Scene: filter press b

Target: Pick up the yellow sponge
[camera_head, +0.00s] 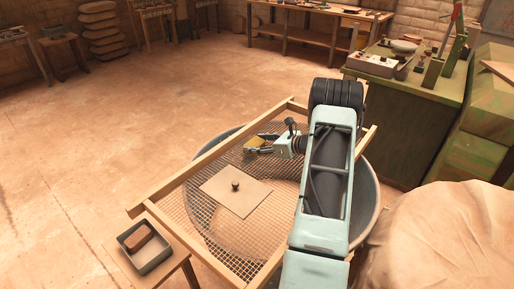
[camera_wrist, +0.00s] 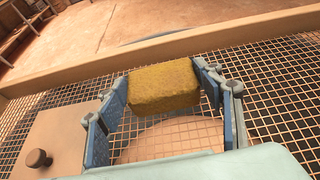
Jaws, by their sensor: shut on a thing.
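The yellow sponge (camera_wrist: 164,86) is a rough block between the two blue finger pads of my gripper (camera_wrist: 162,98) in the wrist view. My gripper is shut on it, with a pad at each end. In the head view my gripper (camera_head: 258,148) is over the far part of the mesh screen, and the sponge (camera_head: 255,144) shows small at its tip. Whether the sponge touches the mesh or is just above it, I cannot tell.
The wood-framed mesh screen (camera_head: 180,172) lies over a large round tub (camera_head: 368,200). A flat board with a dark knob (camera_head: 235,187) lies on the mesh. A small tray (camera_head: 155,259) with a brown block (camera_head: 139,238) stands at lower left. A green bench (camera_head: 405,110) is at right.

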